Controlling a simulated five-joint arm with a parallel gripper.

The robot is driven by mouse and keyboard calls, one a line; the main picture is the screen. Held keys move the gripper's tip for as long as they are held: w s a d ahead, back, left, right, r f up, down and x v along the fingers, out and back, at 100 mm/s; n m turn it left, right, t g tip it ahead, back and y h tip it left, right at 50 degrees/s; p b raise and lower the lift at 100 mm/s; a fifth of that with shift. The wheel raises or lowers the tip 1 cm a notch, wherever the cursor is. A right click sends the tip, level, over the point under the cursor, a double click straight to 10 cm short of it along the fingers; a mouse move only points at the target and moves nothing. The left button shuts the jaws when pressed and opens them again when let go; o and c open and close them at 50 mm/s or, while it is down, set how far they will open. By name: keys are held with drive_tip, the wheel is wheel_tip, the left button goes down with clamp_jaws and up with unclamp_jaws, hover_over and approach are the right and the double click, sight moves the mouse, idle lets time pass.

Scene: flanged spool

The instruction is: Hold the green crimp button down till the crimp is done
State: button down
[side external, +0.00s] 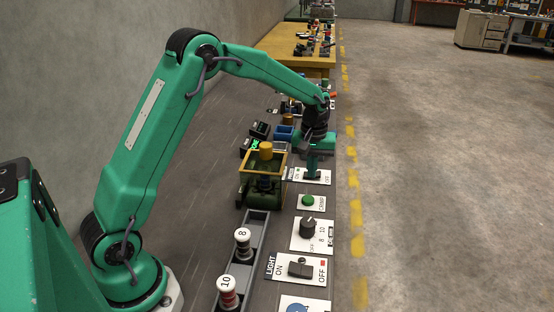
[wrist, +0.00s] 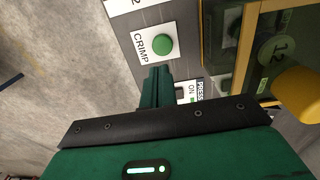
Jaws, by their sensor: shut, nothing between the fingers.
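The green crimp button (side external: 308,201) is a round green dome on a white plate marked CRIMP. In the wrist view the button (wrist: 162,45) lies just beyond my fingertips, uncovered. My gripper (side external: 312,173) points down, shut and empty, over the white press switch plate (side external: 322,177), behind the crimp plate in the side view. In the wrist view the shut fingers (wrist: 158,72) stand beside the crimp plate, with the press plate (wrist: 188,92) partly hidden behind them. Whether the fingertips touch the press switch, I cannot tell.
A yellow-framed green machine (side external: 262,180) stands left of the button. A grey rack (side external: 257,220) holds spools marked 8 (side external: 243,243) and 10 (side external: 229,291). A numbered selector knob (side external: 308,228) and a light switch (side external: 300,268) sit nearer the camera. Floor at right is clear.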

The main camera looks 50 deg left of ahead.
wheel_tip(320, 180, up, 5)
drive_tip(key=shift+f, duration=0.1)
idle(0.6)
drive_tip(key=s+d+r+m+t, duration=0.3)
drive_tip(key=s+r+m, duration=0.1)
drive_tip(key=s+r, duration=0.8)
drive_tip(key=s+d+f+m+t, duration=0.1)
drive_tip(key=s+m, duration=0.1)
drive_tip(key=s, duration=0.6)
drive_tip(key=s+d+m+t, duration=0.1)
drive_tip(key=s+m, duration=0.2)
drive_tip(key=s, duration=0.5)
drive_tip(key=shift+s+d+f, duration=0.35)
